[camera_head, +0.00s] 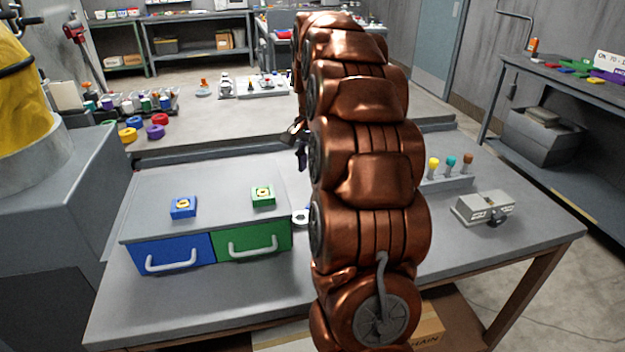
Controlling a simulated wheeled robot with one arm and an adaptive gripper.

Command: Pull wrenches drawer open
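A grey drawer cabinet (150,203) stands on the left part of the workbench. Its front has a blue drawer (190,251) on the left and a green drawer (231,251) on the right. Both look shut, each with a white bow handle (171,264) (253,247). A blue block (183,207) and a green block (263,195) with small yellowish emblems sit on top. I cannot read which drawer is for wrenches. My gripper (299,143) shows only as a dark bit left of my copper arm, apart from the handles; its fingers are mostly hidden.
A ring-ended metal piece (300,216) lies right of the cabinet, partly behind my arm. A rack with coloured-top tools (450,185) and a grey metal device (484,208) stand on the right. The workbench (220,290) is bare before the drawers.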

